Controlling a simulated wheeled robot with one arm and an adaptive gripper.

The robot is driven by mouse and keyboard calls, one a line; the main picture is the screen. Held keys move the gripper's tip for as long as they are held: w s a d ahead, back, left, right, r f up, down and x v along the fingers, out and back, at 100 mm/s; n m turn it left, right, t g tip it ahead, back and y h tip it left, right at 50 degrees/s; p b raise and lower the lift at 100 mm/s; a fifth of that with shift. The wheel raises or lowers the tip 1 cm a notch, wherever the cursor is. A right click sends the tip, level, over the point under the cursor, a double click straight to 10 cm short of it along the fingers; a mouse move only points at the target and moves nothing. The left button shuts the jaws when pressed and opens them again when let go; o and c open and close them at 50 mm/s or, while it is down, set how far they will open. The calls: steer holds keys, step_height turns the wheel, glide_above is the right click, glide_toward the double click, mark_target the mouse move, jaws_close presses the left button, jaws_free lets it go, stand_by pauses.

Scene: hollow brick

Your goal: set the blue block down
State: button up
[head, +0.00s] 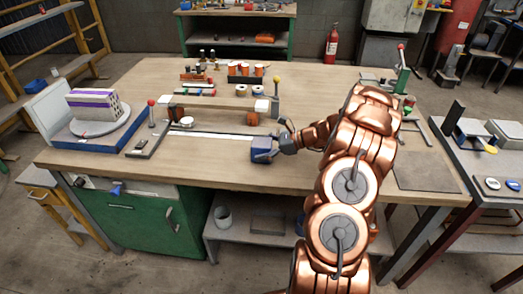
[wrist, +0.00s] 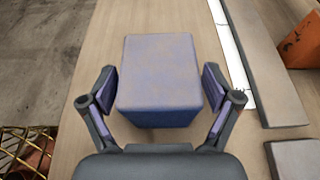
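The blue block (head: 264,149) is at the near side of the wooden workbench, left of my gripper (head: 279,146) in the head view. In the wrist view the blue block (wrist: 160,75) sits between the two fingers of my gripper (wrist: 161,88), its worn top face toward the camera.
The workbench (head: 110,163) has bare wood around the block. A white strip (head: 210,136) and brown bricks (head: 253,118) lie behind it. A blue tray (head: 75,141) with a striped block (head: 92,106) stands at left. A dark mat (head: 425,177) lies at right.

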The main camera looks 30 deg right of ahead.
steer(key=c, duration=1.4)
steer(key=shift+o, duration=0.2)
steer(key=shift+r, duration=0.1)
